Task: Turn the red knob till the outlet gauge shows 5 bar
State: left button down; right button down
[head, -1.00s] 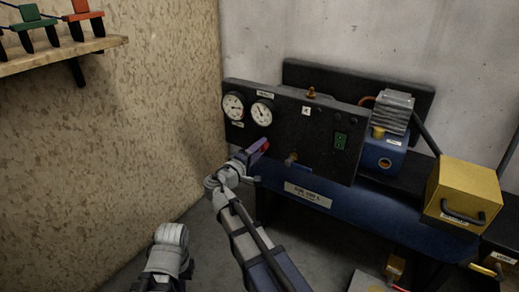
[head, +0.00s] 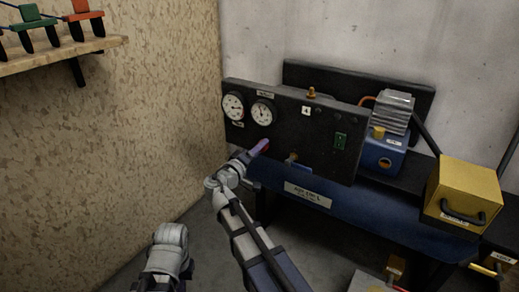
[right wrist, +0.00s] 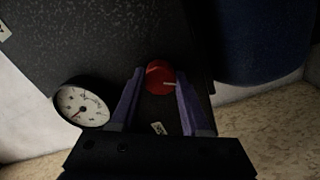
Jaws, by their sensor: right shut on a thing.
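The red knob (head: 265,147) is on the lower front of the black panel (head: 285,120), mostly hidden behind my right gripper (head: 257,151) in the head view. In the right wrist view the red knob (right wrist: 160,75), with a pale mark on its face, sits between the two fingers of my right gripper (right wrist: 158,88), which is shut on it. Two round white gauges, a left one (head: 233,105) and a right one (head: 262,113), are on the panel above the knob. Their labels and scales are too small to read. One gauge (right wrist: 81,107) shows in the right wrist view. My left gripper is out of view.
A brass fitting (head: 291,158) protrudes right of the knob, and a green switch (head: 340,142) is farther right. A yellow box (head: 463,193) stands at the right. A chipboard wall (head: 150,120) is at the left.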

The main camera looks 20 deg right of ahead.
jog(key=shift+c, duration=1.9)
grip_release()
jog(key=v, duration=0.8)
